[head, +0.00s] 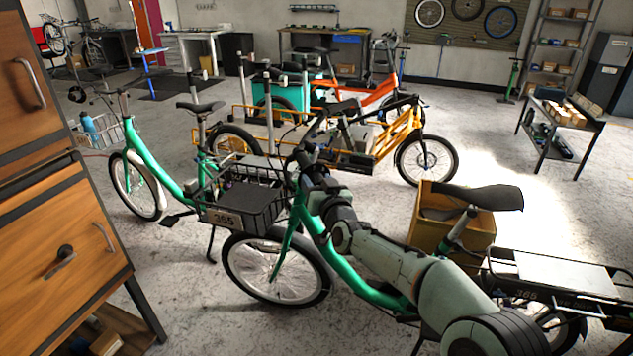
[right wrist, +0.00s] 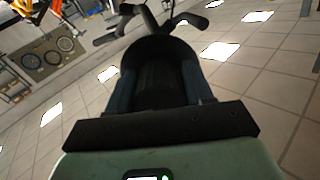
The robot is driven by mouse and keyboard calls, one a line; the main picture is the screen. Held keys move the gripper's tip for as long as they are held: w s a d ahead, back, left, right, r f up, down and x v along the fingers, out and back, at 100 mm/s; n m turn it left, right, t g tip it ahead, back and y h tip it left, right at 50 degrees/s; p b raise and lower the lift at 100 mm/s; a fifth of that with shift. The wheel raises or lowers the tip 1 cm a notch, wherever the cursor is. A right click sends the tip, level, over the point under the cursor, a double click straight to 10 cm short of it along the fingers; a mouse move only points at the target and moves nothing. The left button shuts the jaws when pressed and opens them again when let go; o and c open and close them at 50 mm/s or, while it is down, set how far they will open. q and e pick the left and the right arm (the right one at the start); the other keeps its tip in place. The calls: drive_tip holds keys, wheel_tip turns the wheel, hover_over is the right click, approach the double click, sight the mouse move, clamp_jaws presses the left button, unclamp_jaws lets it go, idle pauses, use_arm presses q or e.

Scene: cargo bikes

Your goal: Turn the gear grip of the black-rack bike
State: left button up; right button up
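The black-rack bike is the near green bike. Its black rear rack (head: 550,278) is at the right of the head view and its black front basket (head: 262,208) is left of centre. My right arm reaches across the frame from the lower right, and my right gripper (head: 308,160) is at the handlebar. The gear grip is hard to make out there. In the right wrist view a dark ribbed shape (right wrist: 158,85) fills the space between the blue-grey fingers; whether they press on it is unclear. Black handlebar parts (right wrist: 155,20) show beyond. My left gripper is out of view.
Another green bike (head: 145,165) stands close behind on the left, and an orange-yellow cargo bike (head: 400,135) stands farther back. A wooden drawer cabinet (head: 75,240) is at the left. A wooden box (head: 425,220) stands behind the near bike.

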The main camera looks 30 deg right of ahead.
drive_tip(key=c, duration=0.6)
drive_tip(key=shift+o, duration=0.2)
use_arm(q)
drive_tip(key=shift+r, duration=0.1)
use_arm(e)
drive_tip(key=shift+n+p, duration=0.45)
drive_tip(key=shift+n, duration=0.85)
drive_tip(key=n+p, duration=0.1)
drive_tip(key=n, duration=0.2)
drive_tip(key=shift+n, duration=0.3)
drive_tip(key=n+p, duration=0.1)
drive_tip(key=n, duration=0.5)
drive_tip(key=shift+p, duration=0.3)
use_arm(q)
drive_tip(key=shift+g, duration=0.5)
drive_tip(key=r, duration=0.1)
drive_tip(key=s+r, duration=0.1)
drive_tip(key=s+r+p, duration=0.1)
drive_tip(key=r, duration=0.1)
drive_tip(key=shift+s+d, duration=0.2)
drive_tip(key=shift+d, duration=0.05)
use_arm(e)
drive_tip(key=n, duration=0.5)
drive_tip(key=shift+n, duration=0.3)
drive_tip(key=shift+f, duration=0.1)
